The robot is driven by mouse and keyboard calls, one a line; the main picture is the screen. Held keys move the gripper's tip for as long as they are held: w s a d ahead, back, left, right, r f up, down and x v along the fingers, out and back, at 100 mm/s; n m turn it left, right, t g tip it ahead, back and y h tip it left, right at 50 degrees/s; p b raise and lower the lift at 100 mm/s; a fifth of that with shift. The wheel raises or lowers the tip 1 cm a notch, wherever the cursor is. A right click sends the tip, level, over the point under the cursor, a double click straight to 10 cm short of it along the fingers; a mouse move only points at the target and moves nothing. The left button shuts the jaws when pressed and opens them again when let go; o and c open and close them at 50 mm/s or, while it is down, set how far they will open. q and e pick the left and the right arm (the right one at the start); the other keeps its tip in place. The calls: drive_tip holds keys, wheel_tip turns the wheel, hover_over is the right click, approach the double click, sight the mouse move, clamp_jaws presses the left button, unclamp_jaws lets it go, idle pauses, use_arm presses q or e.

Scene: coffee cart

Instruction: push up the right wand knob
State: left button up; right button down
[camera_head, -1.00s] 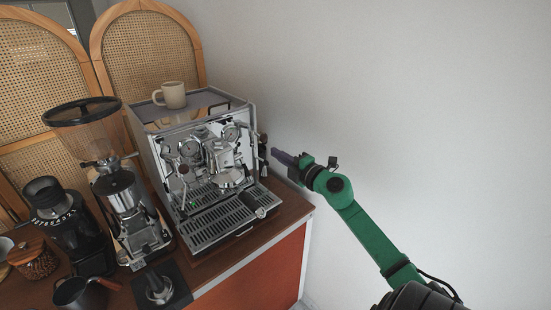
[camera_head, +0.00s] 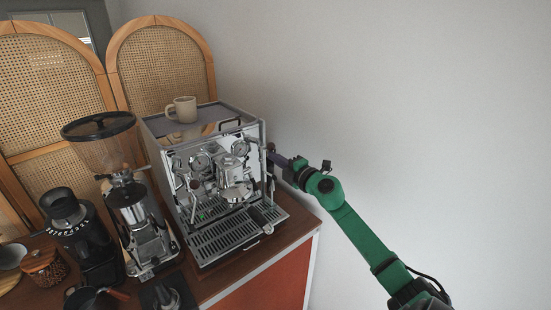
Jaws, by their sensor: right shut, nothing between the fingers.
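The chrome espresso machine (camera_head: 217,190) stands on the wooden cart top. Its right wand knob (camera_head: 270,148) is a small dark shape at the machine's right front edge, partly hidden and too small to make out well. My right gripper (camera_head: 274,159) comes in from the right on the green arm. Its shut fingertips are at the machine's right side, close to the knob; I cannot tell whether they touch it. Nothing shows between the fingers. My left gripper is out of view.
A beige mug (camera_head: 182,110) stands on top of the machine. A coffee grinder (camera_head: 133,205) with a large hopper and a smaller dark grinder (camera_head: 72,222) stand to the left. The white wall (camera_head: 400,110) is behind my right arm. The cart's right edge is below the gripper.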

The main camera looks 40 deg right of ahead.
drive_tip(key=s, duration=0.8)
drive_tip(key=shift+s+f, duration=0.2)
drive_tip(key=shift+f, duration=0.2)
drive_tip(key=shift+s+a+r, duration=0.1)
drive_tip(key=shift+s, duration=0.05)
idle(0.4)
